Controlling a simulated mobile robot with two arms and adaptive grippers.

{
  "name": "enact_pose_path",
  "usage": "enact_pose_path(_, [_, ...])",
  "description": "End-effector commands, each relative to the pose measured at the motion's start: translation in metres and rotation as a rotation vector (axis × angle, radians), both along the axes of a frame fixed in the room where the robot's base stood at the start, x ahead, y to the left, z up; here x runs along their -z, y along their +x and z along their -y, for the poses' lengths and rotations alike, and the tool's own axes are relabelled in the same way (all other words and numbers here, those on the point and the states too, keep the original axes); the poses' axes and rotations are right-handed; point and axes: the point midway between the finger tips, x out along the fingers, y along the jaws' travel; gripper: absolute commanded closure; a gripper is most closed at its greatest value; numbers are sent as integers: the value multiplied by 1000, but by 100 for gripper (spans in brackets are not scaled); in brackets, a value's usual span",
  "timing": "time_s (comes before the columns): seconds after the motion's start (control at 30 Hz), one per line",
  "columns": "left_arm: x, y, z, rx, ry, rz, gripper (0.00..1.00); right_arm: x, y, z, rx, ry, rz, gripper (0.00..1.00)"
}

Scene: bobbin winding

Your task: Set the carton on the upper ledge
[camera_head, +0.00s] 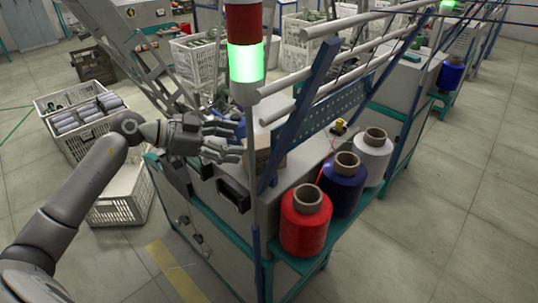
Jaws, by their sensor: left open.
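A small brown carton (264,158) sits on the grey top of the winding machine, partly hidden by the light pole and the blue slanted strut. This grey top surface (312,150) looks like the upper ledge, above the shelf with the bobbins; I cannot tell for sure. My left gripper (240,143) is open and empty, with its fingers pointing right towards the carton. A small gap seems to lie between the fingertips and the carton, though the depth is hard to judge. My right gripper is not in view.
Red (305,228), dark blue (342,188) and white (373,158) bobbins stand on the teal-edged lower shelf. The signal pole (246,50) glows green close to my gripper. White crates (118,197) stand at left. Open floor lies at right.

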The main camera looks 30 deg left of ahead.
Motion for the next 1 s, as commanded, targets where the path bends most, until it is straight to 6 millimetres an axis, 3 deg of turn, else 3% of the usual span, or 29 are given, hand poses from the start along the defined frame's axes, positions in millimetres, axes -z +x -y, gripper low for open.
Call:
enact_pose_path(0.27, [-4,1,-7,-109,-170,-89,36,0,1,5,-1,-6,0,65])
enact_pose_path(0.63, [12,34,22,-107,-168,-89,36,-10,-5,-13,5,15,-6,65])
enact_pose_path(1.0, [26,66,47,-106,-169,-90,36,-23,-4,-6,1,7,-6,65])
